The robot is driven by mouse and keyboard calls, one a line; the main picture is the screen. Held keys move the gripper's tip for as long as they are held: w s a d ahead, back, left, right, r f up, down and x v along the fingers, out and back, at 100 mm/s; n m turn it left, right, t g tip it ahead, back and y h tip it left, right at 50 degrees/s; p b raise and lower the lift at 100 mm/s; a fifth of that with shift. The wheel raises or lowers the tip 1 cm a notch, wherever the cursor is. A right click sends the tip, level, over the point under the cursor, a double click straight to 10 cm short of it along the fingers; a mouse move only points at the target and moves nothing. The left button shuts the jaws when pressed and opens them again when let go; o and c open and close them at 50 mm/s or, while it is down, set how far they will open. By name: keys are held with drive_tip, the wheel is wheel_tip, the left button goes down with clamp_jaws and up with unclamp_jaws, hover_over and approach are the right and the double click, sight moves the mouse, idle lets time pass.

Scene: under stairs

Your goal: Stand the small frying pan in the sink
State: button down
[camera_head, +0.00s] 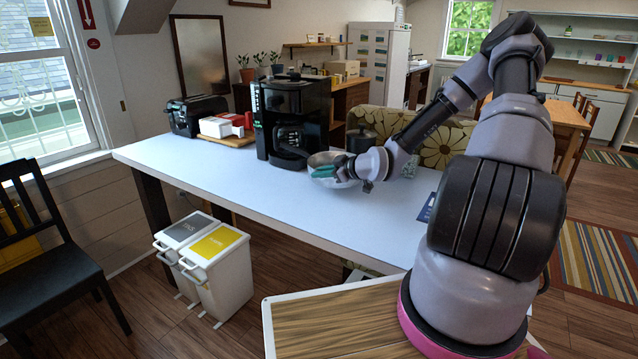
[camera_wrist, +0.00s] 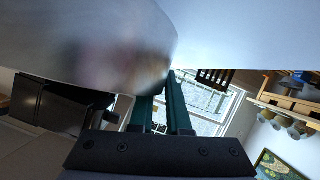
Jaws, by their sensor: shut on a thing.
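The small frying pan (camera_head: 322,160) shows as a shiny, bowl-like metal vessel on or just above the white counter (camera_head: 215,165), in front of the coffee machine. Whether it touches the counter is hard to tell. My gripper (camera_head: 325,171) is at its near side, with teal fingers shut on its edge. In the wrist view the pan (camera_wrist: 100,45) is a large blurred silver surface, and the teal fingers (camera_wrist: 162,108) meet its lower edge. A handle cannot be made out. No sink is visible in either view.
A black coffee machine (camera_head: 292,115) stands close behind the pan. A dark pot (camera_head: 360,141) is just right of it. The counter's left and front parts are clear.

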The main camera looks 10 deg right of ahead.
sight(323, 181)
drive_tip(key=shift+w+a, duration=0.3)
drive_tip(key=shift+f, duration=1.7)
drive_tip(key=c, duration=0.9)
unclamp_jaws()
drive_tip(key=shift+d+f, duration=0.1)
